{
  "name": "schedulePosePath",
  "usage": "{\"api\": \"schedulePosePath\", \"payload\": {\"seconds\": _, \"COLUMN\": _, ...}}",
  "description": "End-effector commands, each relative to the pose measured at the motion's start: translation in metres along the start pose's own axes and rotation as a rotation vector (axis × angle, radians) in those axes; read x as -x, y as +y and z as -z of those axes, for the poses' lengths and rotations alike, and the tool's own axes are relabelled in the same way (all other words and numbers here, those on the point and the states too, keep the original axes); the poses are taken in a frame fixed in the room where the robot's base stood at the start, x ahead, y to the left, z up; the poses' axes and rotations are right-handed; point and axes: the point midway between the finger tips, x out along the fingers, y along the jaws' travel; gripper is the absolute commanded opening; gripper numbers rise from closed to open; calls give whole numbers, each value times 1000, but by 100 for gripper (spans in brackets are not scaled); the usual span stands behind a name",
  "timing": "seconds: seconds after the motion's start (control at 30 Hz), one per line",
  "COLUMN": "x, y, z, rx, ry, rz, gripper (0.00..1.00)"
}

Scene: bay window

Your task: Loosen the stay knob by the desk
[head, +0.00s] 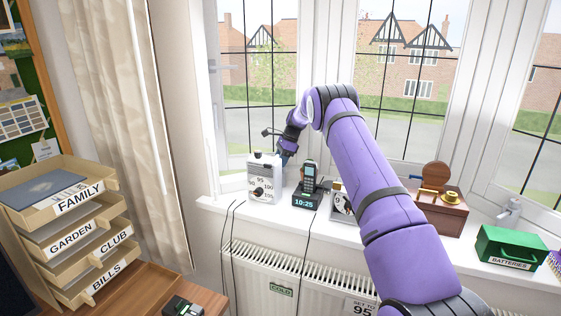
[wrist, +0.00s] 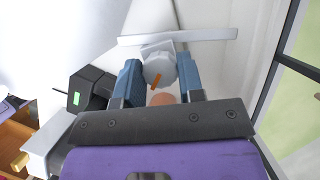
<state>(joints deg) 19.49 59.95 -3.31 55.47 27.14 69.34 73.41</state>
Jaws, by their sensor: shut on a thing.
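In the wrist view, a pale grey faceted knob (wrist: 157,66) with an orange pointer mark sits between the blue fingers of my gripper (wrist: 159,76). The gripper is shut on it, one finger on each side. A white bar (wrist: 205,35), apparently the window stay, lies just beyond the knob. In the head view, my gripper (head: 285,157) is at the left window, low by the sill, behind and right of a white dial box. The knob and stay are hidden there by the arm and box.
On the sill (head: 222,205) stand the white dial box (head: 264,190), a handset on a clock dock (head: 307,199), a framed picture, a brown box (head: 437,215) and a green batteries box (head: 509,250). The desk (head: 150,290) with letter trays (head: 75,215) is at lower left.

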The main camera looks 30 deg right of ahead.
Motion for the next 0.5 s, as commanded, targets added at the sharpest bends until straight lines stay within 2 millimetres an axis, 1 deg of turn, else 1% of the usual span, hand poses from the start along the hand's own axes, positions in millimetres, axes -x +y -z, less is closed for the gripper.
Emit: {"api": "schedulePosePath", "payload": {"seconds": 0.5, "x": -1, "y": -2, "z": 1, "rx": 452, "ry": 2, "rz": -187, "gripper": 12}}
